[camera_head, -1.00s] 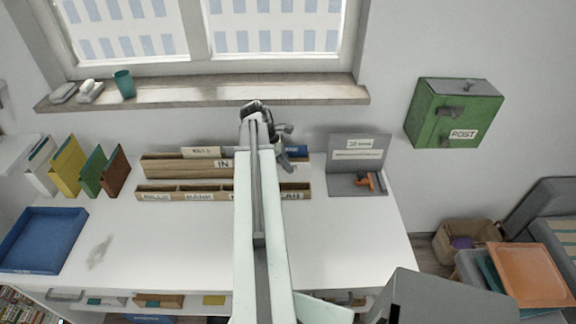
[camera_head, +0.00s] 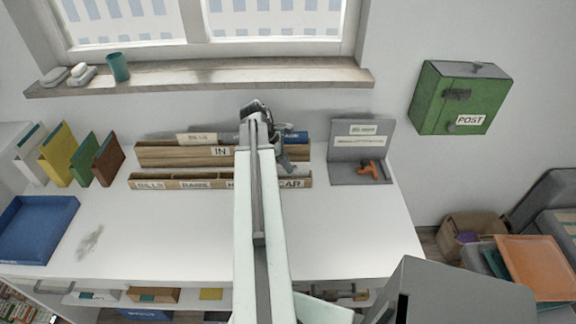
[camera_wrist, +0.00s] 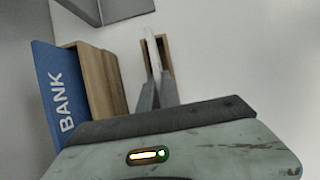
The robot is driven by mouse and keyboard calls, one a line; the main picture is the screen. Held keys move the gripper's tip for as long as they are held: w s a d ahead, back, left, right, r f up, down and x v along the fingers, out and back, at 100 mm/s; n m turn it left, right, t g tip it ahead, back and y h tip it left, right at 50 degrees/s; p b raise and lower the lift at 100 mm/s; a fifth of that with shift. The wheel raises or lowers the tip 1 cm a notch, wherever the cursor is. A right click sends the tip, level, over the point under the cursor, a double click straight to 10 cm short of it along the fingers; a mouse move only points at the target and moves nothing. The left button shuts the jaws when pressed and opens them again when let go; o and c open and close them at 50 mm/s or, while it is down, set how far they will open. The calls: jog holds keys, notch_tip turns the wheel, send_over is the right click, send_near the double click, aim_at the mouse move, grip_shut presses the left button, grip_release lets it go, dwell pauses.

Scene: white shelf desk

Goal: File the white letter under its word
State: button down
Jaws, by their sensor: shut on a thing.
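My gripper (camera_wrist: 155,92) is shut on a thin white letter (camera_wrist: 152,50), seen almost edge-on between the fingers in the wrist view. The fingers and letter show over or beside a narrow wooden compartment of the front sorter (camera_wrist: 171,58); whether the letter is inside cannot be told. In the head view my gripper (camera_head: 262,128) is at the right part of the racks, and my arm hides the letter. The front sorter (camera_head: 221,183) carries labels BILLS, BANK, one starting with H mostly hidden, and CAR. Any word on the white letter is not visible.
Behind the sorter stands the wooden IN rack (camera_head: 170,156) with a cream BILLS letter (camera_head: 197,138) and a blue BANK letter (camera_wrist: 60,95). A grey stand (camera_head: 357,150) with an orange-handled tool is right. A blue tray (camera_head: 38,228) lies left. The desk front (camera_head: 160,235) is mostly clear.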

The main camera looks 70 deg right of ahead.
jog(key=shift+f, duration=0.1)
jog(key=c, duration=1.5)
grip_release()
jog(key=p+v, duration=0.7)
jog(key=v, duration=0.1)
jog(key=shift+f, duration=0.15)
